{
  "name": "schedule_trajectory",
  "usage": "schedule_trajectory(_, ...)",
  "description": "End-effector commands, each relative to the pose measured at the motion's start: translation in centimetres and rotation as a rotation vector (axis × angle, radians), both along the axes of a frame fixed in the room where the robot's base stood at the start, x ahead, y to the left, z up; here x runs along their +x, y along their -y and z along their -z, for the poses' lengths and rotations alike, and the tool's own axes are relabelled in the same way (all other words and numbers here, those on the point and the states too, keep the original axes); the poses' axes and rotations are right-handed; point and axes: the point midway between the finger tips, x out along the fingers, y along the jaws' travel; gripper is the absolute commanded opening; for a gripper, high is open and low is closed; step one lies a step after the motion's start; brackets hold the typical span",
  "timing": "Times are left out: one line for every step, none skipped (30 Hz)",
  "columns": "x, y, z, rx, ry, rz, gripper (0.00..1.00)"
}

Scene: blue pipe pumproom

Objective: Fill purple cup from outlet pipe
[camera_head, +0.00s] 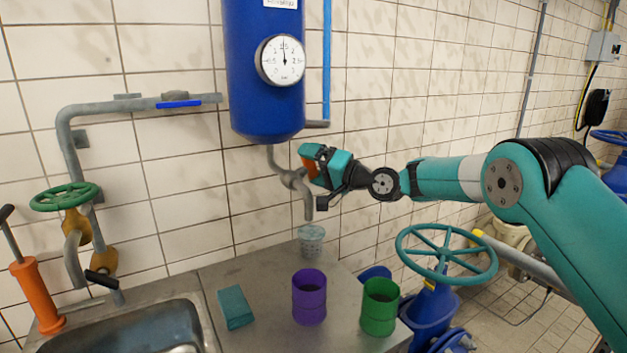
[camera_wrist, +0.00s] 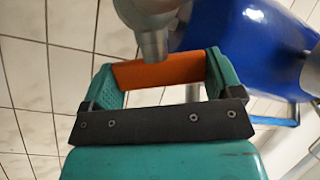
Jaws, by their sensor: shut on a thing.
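The purple cup (camera_head: 309,298) stands upright on the grey counter, to the front of and apart from the outlet pipe (camera_head: 308,203). The pipe comes from under the blue tank and its spout points down. My gripper (camera_head: 316,163) is at the pipe's valve, shut on an orange handle (camera_head: 307,162). In the wrist view the orange handle (camera_wrist: 158,70) spans between my teal fingers, with the grey pipe fitting (camera_wrist: 150,35) just beyond. A pale perforated cup-shaped piece (camera_head: 311,240) is under the spout. I cannot make out any water flowing.
A green cup (camera_head: 379,307) stands right of the purple cup and a teal block (camera_head: 235,308) lies left. A sink (camera_head: 130,330) is at the front left. A teal handwheel (camera_head: 446,253) stands beside the counter, below my arm. The blue tank (camera_head: 262,70) is above.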

Motion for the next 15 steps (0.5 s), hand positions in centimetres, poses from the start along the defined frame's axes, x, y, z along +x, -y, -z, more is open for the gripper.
schedule_trajectory(0.04,0.06,0.13,0.002,0.003,-0.001,0.61)
schedule_trajectory(0.03,0.06,0.07,0.002,0.004,-0.001,0.61)
schedule_trajectory(0.03,0.06,0.02,0.002,0.004,-0.001,0.61)
schedule_trajectory(0.03,0.06,-0.02,0.002,0.004,-0.001,0.61)
schedule_trajectory(0.03,0.07,-0.03,0.002,0.004,-0.001,0.61)
schedule_trajectory(0.04,0.07,-0.04,0.002,0.003,-0.001,0.61)
schedule_trajectory(0.04,0.07,-0.04,0.002,0.003,-0.001,0.61)
schedule_trajectory(0.04,0.08,-0.04,0.002,0.003,-0.001,0.61)
schedule_trajectory(0.04,0.08,-0.04,0.002,0.003,-0.001,0.61)
schedule_trajectory(0.04,0.08,-0.04,0.002,0.003,-0.001,0.61)
schedule_trajectory(0.04,0.08,-0.04,0.002,0.003,-0.001,0.92)
schedule_trajectory(0.04,0.08,-0.04,0.002,0.003,-0.001,1.00)
schedule_trajectory(0.04,0.08,-0.04,0.002,0.003,-0.001,1.00)
schedule_trajectory(0.04,0.08,-0.04,0.002,0.003,-0.001,1.00)
schedule_trajectory(0.03,0.07,-0.03,0.002,0.003,-0.001,1.00)
